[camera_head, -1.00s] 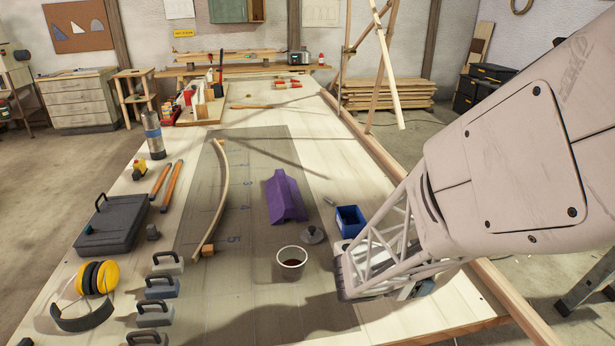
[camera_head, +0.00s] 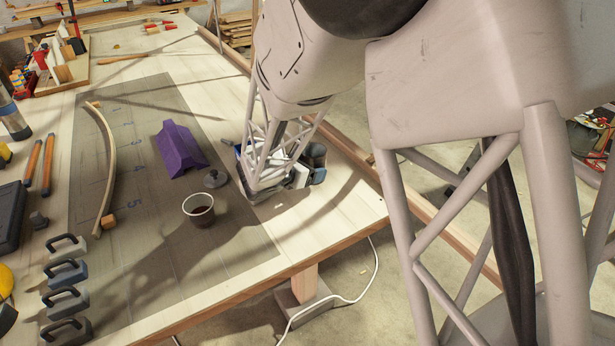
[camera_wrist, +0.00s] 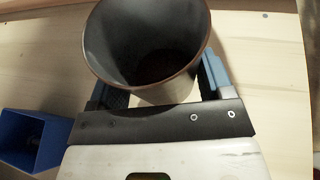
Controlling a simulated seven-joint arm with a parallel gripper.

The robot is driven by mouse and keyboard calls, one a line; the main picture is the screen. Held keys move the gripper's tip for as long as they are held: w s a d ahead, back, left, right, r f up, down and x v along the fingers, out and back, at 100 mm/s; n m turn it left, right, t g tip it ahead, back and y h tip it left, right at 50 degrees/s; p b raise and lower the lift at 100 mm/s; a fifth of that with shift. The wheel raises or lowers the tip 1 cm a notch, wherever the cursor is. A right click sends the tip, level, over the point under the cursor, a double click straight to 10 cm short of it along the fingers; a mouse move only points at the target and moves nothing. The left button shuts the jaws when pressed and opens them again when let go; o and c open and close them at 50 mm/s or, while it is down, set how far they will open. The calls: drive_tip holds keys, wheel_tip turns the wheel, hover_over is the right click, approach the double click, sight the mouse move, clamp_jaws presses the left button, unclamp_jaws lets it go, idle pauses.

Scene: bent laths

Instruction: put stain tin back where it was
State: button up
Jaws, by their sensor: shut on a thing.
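My gripper (camera_wrist: 158,92) is shut on an open round tin (camera_wrist: 145,50) with a dark inside and a brownish rim. Blue finger pads sit on both sides of the tin in the wrist view.
A blue open box (camera_wrist: 35,140) stands left of the held tin in the wrist view. A purple block (camera_head: 181,150) and a bent lath (camera_head: 108,165) lie on the mat (camera_head: 150,270). Several handled weights (camera_head: 67,272) line its left side. The bench's front right corner is bare.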

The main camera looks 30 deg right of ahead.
drive_tip(key=shift+f, duration=1.75)
drive_tip(key=shift+f, duration=0.15)
drive_tip(key=o, duration=1)
drive_tip(key=shift+o, duration=0.2)
drive_tip(key=shift+r, duration=0.2)
drive_tip(key=shift+v, duration=6)
drive_tip(key=shift+f, duration=0.1)
